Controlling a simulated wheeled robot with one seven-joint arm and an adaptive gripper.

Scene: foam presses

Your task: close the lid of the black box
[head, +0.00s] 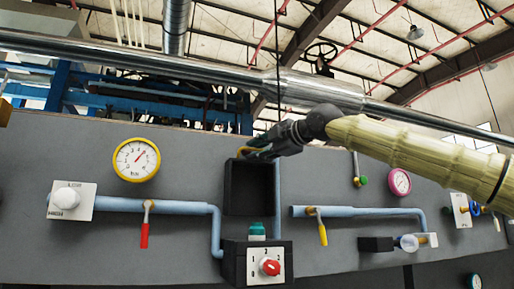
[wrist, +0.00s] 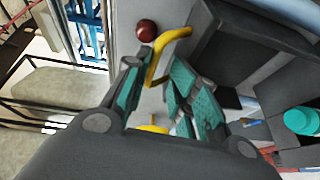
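The black box (head: 249,188) is mounted on the grey panel near the middle of the head view. Its front is open and its dark inside shows. A yellow handle (head: 246,150) is at its top edge; the lid itself is hard to make out, seen nearly edge-on or behind my gripper. My gripper (head: 262,152) is at the top of the box, beside the handle. In the wrist view, the teal-padded fingers of my gripper (wrist: 152,85) are apart, with the yellow handle (wrist: 160,60) between them. The box (wrist: 255,60) lies to the right there. Firm contact cannot be told.
Below the box is a switch box with a red knob (head: 270,267) and a teal button (head: 257,231). Pipes with red (head: 144,235) and yellow (head: 322,233) lever handles flank it. A yellow-rimmed gauge (head: 136,160) is left, a pink gauge (head: 399,182) right.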

